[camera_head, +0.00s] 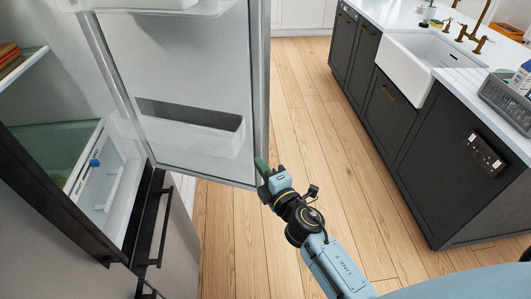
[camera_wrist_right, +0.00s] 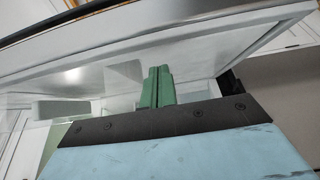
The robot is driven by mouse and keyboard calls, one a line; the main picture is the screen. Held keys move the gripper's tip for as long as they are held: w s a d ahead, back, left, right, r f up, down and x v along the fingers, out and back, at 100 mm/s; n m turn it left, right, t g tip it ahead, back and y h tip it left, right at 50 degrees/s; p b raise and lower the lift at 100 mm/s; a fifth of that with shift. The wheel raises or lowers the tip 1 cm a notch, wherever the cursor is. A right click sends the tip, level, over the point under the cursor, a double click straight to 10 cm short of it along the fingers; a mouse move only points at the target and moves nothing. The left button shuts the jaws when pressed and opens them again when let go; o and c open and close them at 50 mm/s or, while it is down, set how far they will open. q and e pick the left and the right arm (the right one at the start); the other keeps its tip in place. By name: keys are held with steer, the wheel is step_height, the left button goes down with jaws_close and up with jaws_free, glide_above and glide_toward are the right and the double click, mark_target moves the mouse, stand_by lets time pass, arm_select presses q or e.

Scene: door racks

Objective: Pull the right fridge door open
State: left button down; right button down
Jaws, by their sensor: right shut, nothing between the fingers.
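The right fridge door (camera_head: 193,62) stands wide open in the head view, its white inner side with door bins facing me. My right gripper (camera_head: 262,166) is at the lower free edge of this door, with its green fingers shut and nothing between them. In the right wrist view the closed green fingers (camera_wrist_right: 157,86) point toward the door's inner panel (camera_wrist_right: 200,58); I cannot tell whether they touch it. The fridge interior (camera_head: 112,185) shows at the left, with shelves and a drawer. The left gripper is not in view.
A dark island (camera_head: 425,150) with a white sink (camera_head: 418,68) stands at the right. Wooden floor (camera_head: 318,130) lies clear between the door and the island. Dark handles (camera_head: 150,225) of lower fridge fronts show at the bottom left.

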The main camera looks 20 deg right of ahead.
mark_target(259, 145)
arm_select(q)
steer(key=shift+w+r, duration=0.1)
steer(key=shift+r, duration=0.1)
arm_select(e)
steer(key=shift+w+d, duration=0.6)
steer(key=shift+w, duration=0.3)
steer(key=shift+w+d, duration=0.6)
steer(key=shift+w, duration=0.25)
steer(key=shift+w+d, duration=0.1)
